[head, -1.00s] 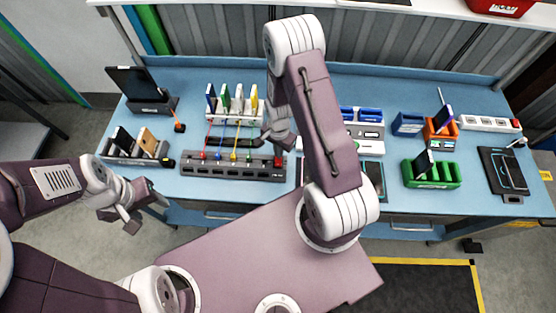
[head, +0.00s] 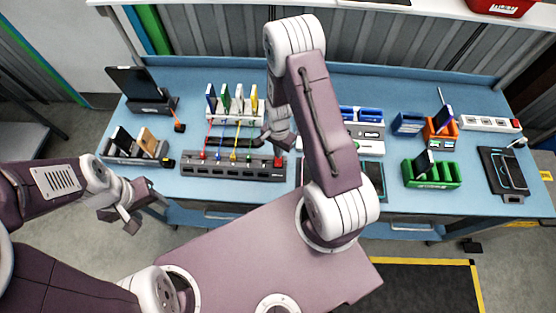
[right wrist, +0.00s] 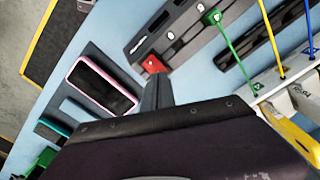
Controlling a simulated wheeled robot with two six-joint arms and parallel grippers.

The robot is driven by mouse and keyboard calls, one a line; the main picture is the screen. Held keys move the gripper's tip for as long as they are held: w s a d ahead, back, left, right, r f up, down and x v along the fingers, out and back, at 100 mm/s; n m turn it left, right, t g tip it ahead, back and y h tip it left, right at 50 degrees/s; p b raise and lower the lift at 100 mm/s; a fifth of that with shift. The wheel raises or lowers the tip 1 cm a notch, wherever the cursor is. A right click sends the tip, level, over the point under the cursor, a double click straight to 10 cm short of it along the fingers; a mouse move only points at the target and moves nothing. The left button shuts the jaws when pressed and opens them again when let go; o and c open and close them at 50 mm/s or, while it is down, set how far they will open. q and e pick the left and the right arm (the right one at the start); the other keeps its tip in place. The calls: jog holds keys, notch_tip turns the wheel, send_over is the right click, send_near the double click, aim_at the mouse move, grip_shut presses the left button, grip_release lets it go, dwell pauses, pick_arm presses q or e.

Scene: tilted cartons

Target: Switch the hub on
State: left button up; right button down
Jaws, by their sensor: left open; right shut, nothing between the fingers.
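The hub (head: 225,168) is a long dark grey strip at the front of the bench, left of the middle, with several coloured cable plugs along it. A red switch (head: 280,162) sits at its right end. In the right wrist view the hub (right wrist: 190,22) and its red switch (right wrist: 153,63) show just beyond the fingertips. My right gripper (head: 272,140) is shut and empty, close to the switch; it also shows in the right wrist view (right wrist: 157,88). I cannot tell whether it touches. My left gripper (head: 130,216) is open and empty, left of the bench front.
A rack with coloured upright devices (head: 232,104) stands behind the hub, joined to it by cables. A pink-edged phone (right wrist: 101,84) lies near the switch. A white power strip (head: 488,124) with a red switch, a green holder (head: 432,175) and a black pad (head: 503,172) are further right.

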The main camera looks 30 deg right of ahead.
jog(key=shift+f+b, duration=0.75)
jog(key=shift+f, duration=0.25)
dwell(0.3)
notch_tip(320, 180, up, 7)
jog(key=p, duration=0.6)
jog(key=shift+r, duration=0.15)
jog(key=w+a+f+n+t+b, duration=0.1)
jog(key=w+a+n+t+b, duration=0.25)
jog(key=b, duration=1.25)
jog(key=s+a+n+g+b, duration=0.1)
jog(key=s+n+g+b, duration=0.1)
jog(key=s+n, duration=0.6)
jog(key=s, duration=0.4)
jog(key=shift+a+n+b, duration=0.2)
jog(key=shift+n+b, duration=0.15)
jog(key=shift+b, duration=0.05)
